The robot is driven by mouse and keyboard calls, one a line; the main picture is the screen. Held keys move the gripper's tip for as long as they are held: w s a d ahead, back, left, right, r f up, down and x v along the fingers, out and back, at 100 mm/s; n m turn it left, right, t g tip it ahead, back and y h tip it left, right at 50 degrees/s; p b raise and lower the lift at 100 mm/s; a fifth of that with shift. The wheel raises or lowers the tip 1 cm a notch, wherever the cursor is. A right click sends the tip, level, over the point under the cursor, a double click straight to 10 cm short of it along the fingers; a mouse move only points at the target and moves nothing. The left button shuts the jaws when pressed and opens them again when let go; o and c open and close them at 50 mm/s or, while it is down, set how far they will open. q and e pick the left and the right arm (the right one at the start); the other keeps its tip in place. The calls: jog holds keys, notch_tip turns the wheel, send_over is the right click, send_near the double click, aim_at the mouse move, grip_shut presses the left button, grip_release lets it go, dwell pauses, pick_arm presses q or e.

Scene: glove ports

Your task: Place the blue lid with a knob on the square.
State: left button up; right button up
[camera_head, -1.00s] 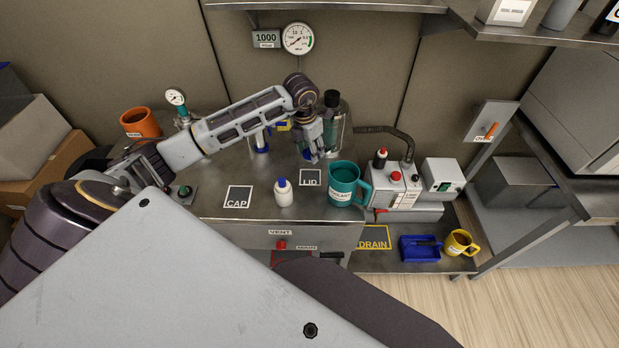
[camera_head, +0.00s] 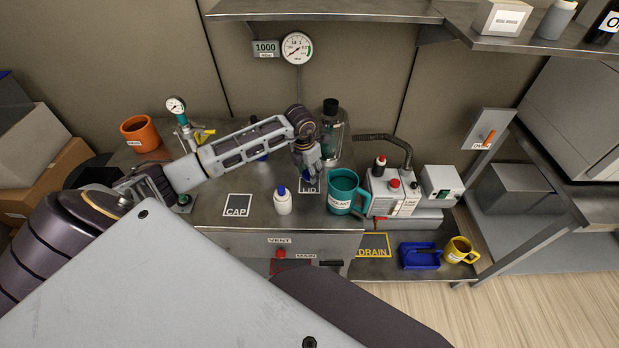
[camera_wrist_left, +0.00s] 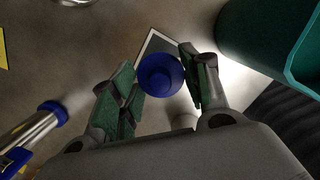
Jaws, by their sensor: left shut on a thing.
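The blue lid with a knob (camera_wrist_left: 160,75) sits between the fingertips of my left gripper (camera_wrist_left: 155,82), which is shut on it. In the wrist view the lid covers part of a dark square with a white border (camera_wrist_left: 152,40); whether it touches the square I cannot tell. In the head view my left gripper (camera_head: 308,174) reaches down over the square marked LID (camera_head: 317,188) and hides much of it. My right gripper is not in view.
A teal mug (camera_head: 342,193) stands close to the right of the square. A dark-capped glass vessel (camera_head: 333,140) stands behind. A pump (camera_head: 393,190) is further right.

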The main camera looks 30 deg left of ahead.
aim_at(306, 177)
pick_arm(q)
jog(key=shift+f, duration=1.9)
jog(key=shift+f, duration=0.15)
jog(key=o, duration=0.8)
jog(key=shift+c, duration=0.2)
notch_tip(306, 177, up, 12)
jog(key=s, duration=0.1)
jog(key=shift+s+a, duration=0.25)
jog(key=shift+s, duration=0.1)
